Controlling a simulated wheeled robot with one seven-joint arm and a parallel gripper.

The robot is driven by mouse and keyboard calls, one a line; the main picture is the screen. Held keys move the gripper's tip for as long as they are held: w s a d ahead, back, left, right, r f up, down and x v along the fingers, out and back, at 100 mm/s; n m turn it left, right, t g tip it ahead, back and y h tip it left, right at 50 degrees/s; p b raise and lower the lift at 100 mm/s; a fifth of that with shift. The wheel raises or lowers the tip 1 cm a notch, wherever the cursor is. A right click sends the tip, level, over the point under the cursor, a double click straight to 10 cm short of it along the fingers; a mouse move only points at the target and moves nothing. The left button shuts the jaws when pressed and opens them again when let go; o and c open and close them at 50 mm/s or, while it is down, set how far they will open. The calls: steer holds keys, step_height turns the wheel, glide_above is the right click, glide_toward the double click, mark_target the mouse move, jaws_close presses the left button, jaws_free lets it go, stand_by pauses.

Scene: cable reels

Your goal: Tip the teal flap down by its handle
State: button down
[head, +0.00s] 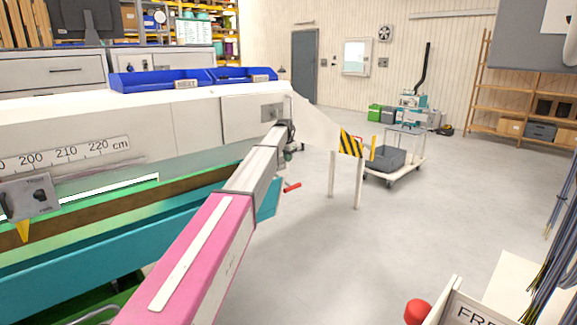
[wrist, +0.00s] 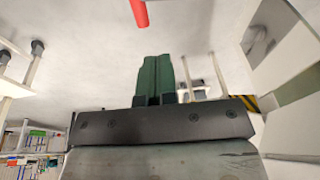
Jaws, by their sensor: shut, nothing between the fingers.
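The teal flap (head: 95,262) is a long panel along the front of the bench at lower left, running to the right behind my arm. A short red handle (head: 291,188) sticks out beyond its right end. The red handle also shows at the top edge of the wrist view (wrist: 139,12), cut off by the frame. My gripper (head: 289,157) is small and partly hidden by my arm in the head view, above the handle and apart from it. In the wrist view its green fingers (wrist: 156,60) are together with nothing between them, just short of the handle.
The white bench (head: 90,125) carries a length scale, a grey stop block (head: 30,197) and blue bins (head: 160,80). A striped guard (head: 350,143) on posts and a trolley with a grey crate (head: 385,159) stand to the right. Open floor lies between.

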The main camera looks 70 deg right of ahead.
mark_target(286, 182)
steer(key=x, duration=0.7)
steer(key=w+a+x, duration=0.1)
steer(key=x, duration=0.3)
steer(key=shift+f, duration=0.15)
steer(key=shift+w+f, duration=0.15)
steer(key=shift+f, duration=0.5)
steer(key=shift+w+a+x, duration=0.15)
steer(key=shift+w+x, duration=0.05)
steer(key=shift+x, duration=0.85)
steer(key=shift+w+a+x, duration=0.1)
steer(key=shift+w+x, duration=0.05)
steer(key=shift+x, duration=0.95)
